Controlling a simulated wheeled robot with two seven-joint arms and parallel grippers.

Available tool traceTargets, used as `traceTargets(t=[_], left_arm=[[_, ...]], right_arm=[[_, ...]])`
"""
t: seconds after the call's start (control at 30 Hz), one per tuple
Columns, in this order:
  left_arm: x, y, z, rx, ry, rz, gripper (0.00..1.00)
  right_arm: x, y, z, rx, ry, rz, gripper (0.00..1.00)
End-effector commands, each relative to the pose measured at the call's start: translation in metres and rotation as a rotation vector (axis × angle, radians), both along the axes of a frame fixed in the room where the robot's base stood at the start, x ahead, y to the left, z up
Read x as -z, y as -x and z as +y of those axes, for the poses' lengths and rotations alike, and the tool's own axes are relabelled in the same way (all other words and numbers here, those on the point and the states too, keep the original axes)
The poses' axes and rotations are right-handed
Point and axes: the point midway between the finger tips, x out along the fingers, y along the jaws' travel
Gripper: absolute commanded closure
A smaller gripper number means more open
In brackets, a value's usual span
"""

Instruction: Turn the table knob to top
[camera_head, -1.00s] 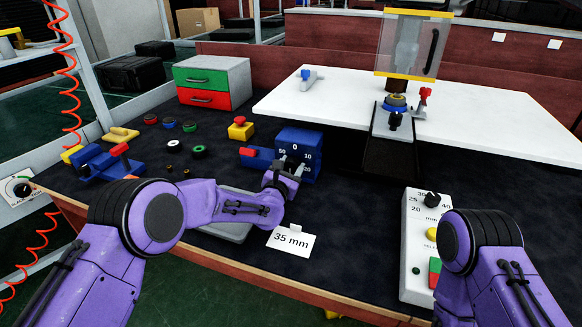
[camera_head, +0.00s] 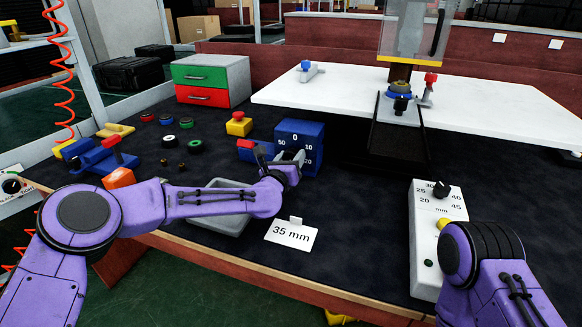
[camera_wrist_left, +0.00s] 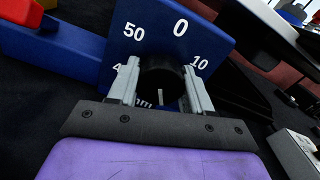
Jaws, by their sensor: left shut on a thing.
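The blue box (camera_head: 312,135) stands on the dark table and has a white number dial on its face. The black table knob (camera_wrist_left: 162,72) sits at the centre of that dial in the left wrist view, under the 0 and between 50 and 10. A short white mark shows low on the knob's front. My left gripper (camera_wrist_left: 163,88) is shut on the knob, with one grey finger on each side. In the head view the left gripper (camera_head: 284,168) is against the box's face and hides the knob. My right arm shows at lower right, its gripper out of view.
A "35 mm" card (camera_head: 291,234) stands before the box, beside a grey tray (camera_head: 222,221) partly behind my left arm. A white panel (camera_head: 424,208) with a dial is at right. A yellow-based red button (camera_head: 239,123) is left of the box.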

Motion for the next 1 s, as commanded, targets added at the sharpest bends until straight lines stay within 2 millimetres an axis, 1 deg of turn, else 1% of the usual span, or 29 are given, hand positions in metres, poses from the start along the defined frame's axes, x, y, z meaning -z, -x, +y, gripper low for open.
traceTargets(t=[0.03,0.2,0.73,0.77,0.8,0.83,1.0], left_arm=[[0.0002,-0.0016,0.0023,-0.005,0.024,0.001,0.81],[-0.0025,-0.0016,0.0022,-0.005,0.075,0.016,0.81],[-0.0058,-0.0018,0.0022,-0.006,0.096,0.022,0.81],[-0.0058,-0.0018,0.0022,-0.006,0.096,0.022,0.41],[-0.0055,-0.0017,0.0021,-0.006,0.096,0.022,0.28],[-0.0051,-0.0016,0.0019,-0.005,0.096,0.023,0.25],[-0.003,-0.0009,0.0012,-0.003,0.094,0.026,0.25]], right_arm=[[0.0076,0.0,0.0,0.0,0.0,0.0,0.19],[0.0146,0.0,-0.0001,0.0,0.0,0.0,0.19],[0.0162,0.0,0.0001,0.0,0.0,0.0,0.19],[0.0162,0.0,0.0001,0.0,0.0,0.0,0.19],[0.0162,0.0001,0.0,0.0,0.0,0.0,0.19],[0.0162,0.0001,0.0,0.0,0.0,0.0,0.19],[0.0164,0.0,-0.0001,0.0,0.0,0.0,0.19]])
